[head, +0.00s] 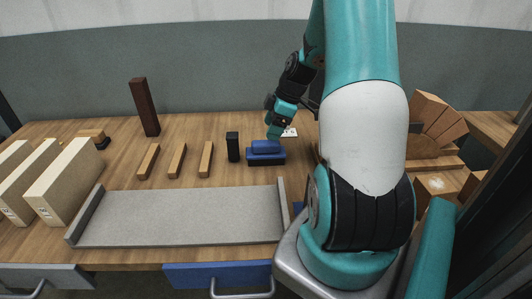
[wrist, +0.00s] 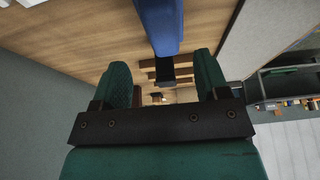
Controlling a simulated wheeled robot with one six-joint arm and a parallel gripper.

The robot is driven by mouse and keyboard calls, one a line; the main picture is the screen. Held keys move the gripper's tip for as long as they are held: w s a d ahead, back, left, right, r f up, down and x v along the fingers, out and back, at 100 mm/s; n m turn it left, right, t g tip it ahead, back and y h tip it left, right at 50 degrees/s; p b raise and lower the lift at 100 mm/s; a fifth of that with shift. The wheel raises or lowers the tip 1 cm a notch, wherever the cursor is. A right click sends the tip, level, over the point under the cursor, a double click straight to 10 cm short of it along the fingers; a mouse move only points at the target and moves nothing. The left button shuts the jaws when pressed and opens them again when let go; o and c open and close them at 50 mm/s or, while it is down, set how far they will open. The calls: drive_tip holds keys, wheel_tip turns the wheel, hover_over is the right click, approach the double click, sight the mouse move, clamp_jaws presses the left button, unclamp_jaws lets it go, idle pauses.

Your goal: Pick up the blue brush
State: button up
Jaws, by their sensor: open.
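The blue brush (head: 265,157) sits on the wooden workbench in the head view, just behind the grey tray. It has a raised blue grip on top and a darker lower part. In the wrist view its blue body (wrist: 160,24) fills the top middle, beyond the fingertips and lined up with the gap between them. My gripper (head: 273,132) is at the brush's upper right, close above it; my gripper also shows in the wrist view (wrist: 164,68) with its two green fingers apart and nothing held between them. Whether a finger touches the brush cannot be told.
A black block (head: 233,147) stands just left of the brush. Several wooden bars (head: 177,160) lie farther left, with a tall dark red post (head: 144,107) behind. A grey tray (head: 182,216) lies in front. Pale boxes (head: 62,182) stand at left, brown bricks (head: 436,113) at right.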

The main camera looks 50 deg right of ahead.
sight(267, 142)
drive_tip(key=shift+s+p+x, duration=0.15)
drive_tip(key=shift+p+x, duration=0.05)
drive_tip(key=shift+x, duration=1.35)
drive_tip(key=shift+s+p+x, duration=0.15)
drive_tip(key=shift+x, duration=1.35)
clamp_jaws()
wheel_tip(267, 142, up, 20)
drive_tip(key=c, duration=0.9)
unclamp_jaws()
drive_tip(key=shift+f, duration=0.1)
